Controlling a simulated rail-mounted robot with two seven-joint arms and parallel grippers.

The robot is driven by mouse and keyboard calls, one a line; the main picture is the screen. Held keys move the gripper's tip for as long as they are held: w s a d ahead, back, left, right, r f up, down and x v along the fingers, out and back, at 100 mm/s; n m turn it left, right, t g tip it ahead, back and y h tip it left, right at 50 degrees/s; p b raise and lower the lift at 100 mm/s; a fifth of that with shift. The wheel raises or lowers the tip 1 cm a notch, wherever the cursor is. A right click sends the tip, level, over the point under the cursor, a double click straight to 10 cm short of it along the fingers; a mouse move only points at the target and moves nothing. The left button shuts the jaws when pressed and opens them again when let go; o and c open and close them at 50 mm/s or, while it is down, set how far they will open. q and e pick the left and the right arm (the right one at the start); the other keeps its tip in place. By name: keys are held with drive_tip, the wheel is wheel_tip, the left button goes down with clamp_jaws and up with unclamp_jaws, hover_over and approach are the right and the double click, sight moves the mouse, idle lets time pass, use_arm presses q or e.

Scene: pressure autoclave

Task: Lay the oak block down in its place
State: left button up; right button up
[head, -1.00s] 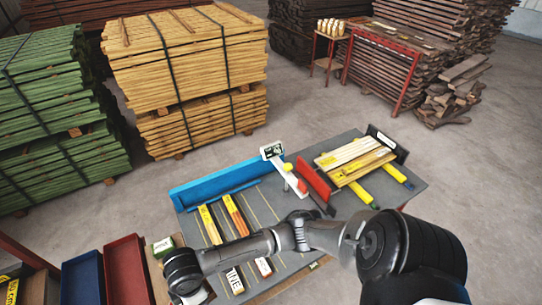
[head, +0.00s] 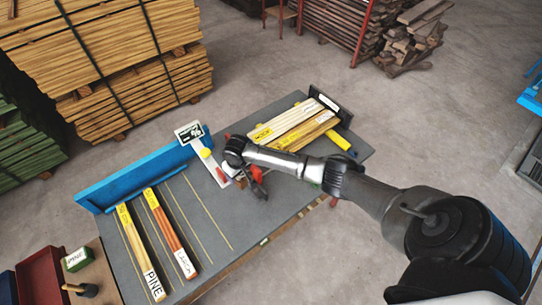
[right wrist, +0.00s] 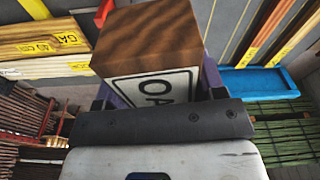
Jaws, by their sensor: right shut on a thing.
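The oak block (right wrist: 150,38) fills the middle of the right wrist view. It has a brown grained end and a white label reading "OA", the rest cut off. My right gripper (right wrist: 157,92) is shut on it, with dark purple fingers at its sides. In the head view my right gripper (head: 252,178) is over the middle of the grey table (head: 225,205), and the block is mostly hidden by the arm. Whether the block touches the table cannot be told. My left gripper is not in view.
Two long labelled strips, one reading PINE (head: 138,250), the other orange-brown (head: 170,232), lie beside the blue fence (head: 130,180). Pale boards (head: 292,125) lie behind. Lined table surface right of the strips is clear.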

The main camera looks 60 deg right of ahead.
drive_tip(key=d+f+m+b, duration=0.1)
drive_tip(key=d+f+m, duration=0.15)
drive_tip(key=d, duration=0.25)
drive_tip(key=d+f+m+h+b, duration=0.1)
drive_tip(key=d+f+m, duration=0.1)
drive_tip(key=d+m, duration=0.3)
drive_tip(key=d+f+m+b, duration=0.1)
drive_tip(key=d+f+m, duration=0.2)
drive_tip(key=d, duration=0.3)
drive_tip(key=s+d+f+m+g+b, duration=0.1)
drive_tip(key=s+d+f+m, duration=0.3)
drive_tip(key=d+m, duration=0.4)
drive_tip(key=shift+s+d+g+b, duration=0.3)
drive_tip(key=shift+s+d+g, duration=0.1)
drive_tip(key=shift+s+d, duration=0.35)
